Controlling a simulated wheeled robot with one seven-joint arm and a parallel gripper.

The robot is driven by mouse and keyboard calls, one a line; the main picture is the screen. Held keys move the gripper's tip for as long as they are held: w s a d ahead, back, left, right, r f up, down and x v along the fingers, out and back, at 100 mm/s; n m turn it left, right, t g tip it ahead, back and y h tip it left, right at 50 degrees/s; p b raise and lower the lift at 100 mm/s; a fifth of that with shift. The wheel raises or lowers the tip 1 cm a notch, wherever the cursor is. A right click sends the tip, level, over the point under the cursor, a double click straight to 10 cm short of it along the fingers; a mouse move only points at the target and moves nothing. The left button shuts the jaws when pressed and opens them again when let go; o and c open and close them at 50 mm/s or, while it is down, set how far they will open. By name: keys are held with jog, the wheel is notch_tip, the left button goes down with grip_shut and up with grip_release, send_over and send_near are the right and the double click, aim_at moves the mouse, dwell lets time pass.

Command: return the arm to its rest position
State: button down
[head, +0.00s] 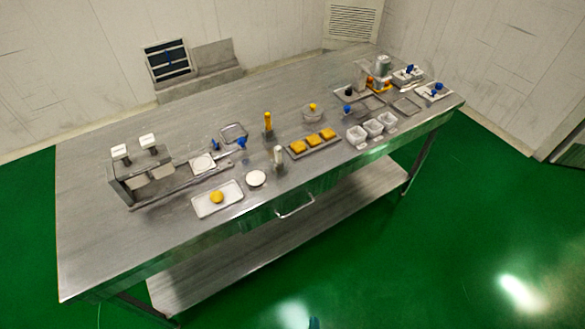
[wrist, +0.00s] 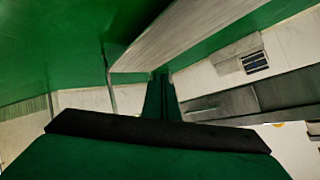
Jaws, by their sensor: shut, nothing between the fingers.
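My gripper (wrist: 160,80) shows in the wrist view as a narrow dark green pair of fingers above a black bar. The fingers are together with nothing between them. The wrist view is tilted, with the steel table's edge behind the fingers. The gripper is apart from the table and touches nothing that I can see. In the head view the gripper and arm are not clearly visible; only a small bluish tip shows at the bottom edge.
A long steel table (head: 105,235) with a lower shelf (head: 215,270) stands on the green floor (head: 450,220). It bears a metal machine (head: 130,185), a tray with a yellow piece (head: 217,197), a tray of yellow blocks (head: 313,141) and white cups (head: 373,127). The floor in front is clear.

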jog(key=s+a+r+n+t, duration=0.1)
jog(key=s+a+r+n, duration=0.1)
jog(key=r, duration=0.5)
jog(key=s+a+r+n+t, duration=0.1)
jog(key=s+a+r+n, duration=0.1)
jog(key=r, duration=0.5)
jog(key=s+a+r+n+t, duration=0.2)
jog(key=s+r, duration=0.1)
jog(key=r, duration=0.4)
jog(key=shift+s+a+r+y, duration=0.2)
jog(key=shift+s+a+y, duration=0.05)
jog(key=shift+s+y, duration=0.15)
